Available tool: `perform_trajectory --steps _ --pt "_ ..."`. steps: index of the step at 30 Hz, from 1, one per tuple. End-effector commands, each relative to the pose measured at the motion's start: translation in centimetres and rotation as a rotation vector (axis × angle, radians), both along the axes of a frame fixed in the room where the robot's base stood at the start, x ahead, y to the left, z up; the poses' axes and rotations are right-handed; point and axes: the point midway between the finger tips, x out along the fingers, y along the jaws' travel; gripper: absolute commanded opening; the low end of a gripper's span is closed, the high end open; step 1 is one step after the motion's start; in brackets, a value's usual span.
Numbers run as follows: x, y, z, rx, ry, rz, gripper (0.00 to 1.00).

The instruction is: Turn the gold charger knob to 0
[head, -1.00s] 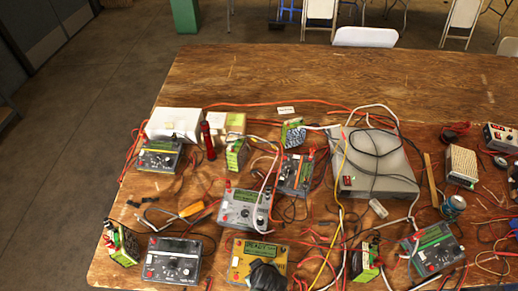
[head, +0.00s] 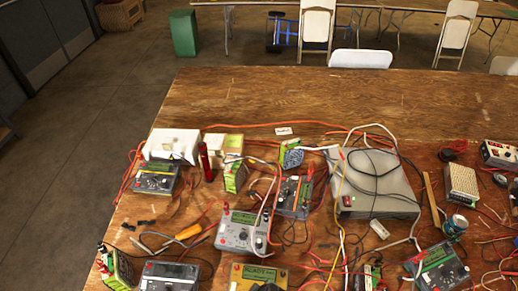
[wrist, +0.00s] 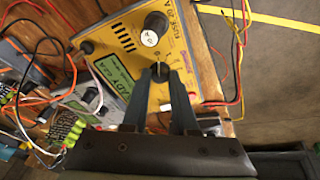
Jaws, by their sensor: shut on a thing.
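The gold charger (head: 250,272) sits at the bottom edge of the head view, with its lower part cut off. In the wrist view its gold face (wrist: 115,38) shows a lit green display (wrist: 117,75) and a black knob with a white cap (wrist: 152,30). My gripper (wrist: 160,72) is over the charger's face. Its fingertips are shut on a small dark knob (wrist: 160,71), mostly hidden between them. Small marks are printed around this knob, but I cannot read its setting.
Grey chargers (head: 240,232) (head: 168,275) stand close by, with loose red, black and white cables among them. An orange-handled screwdriver (head: 189,231) lies to the left. A large grey box (head: 375,195) stands right. The table's back strip is clear.

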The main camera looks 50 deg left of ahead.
Motion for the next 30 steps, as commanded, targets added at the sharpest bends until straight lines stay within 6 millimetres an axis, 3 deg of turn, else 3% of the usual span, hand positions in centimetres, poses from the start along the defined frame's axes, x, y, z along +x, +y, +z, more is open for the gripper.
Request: perform_trajectory --steps 5,6,11,22,30 --pt "0.0 -0.1 0.0 -0.002 -0.001 0.001 0.00" --pt "0.0 -0.1 0.0 -0.002 -0.001 0.001 0.28" --pt "0.0 0.0 0.0 -0.001 0.000 0.000 0.57" --pt "0.0 -0.1 0.3 0.000 -0.001 0.000 0.57" --pt "-0.3 -1.2 3.6 0.001 -0.002 -0.002 0.57"
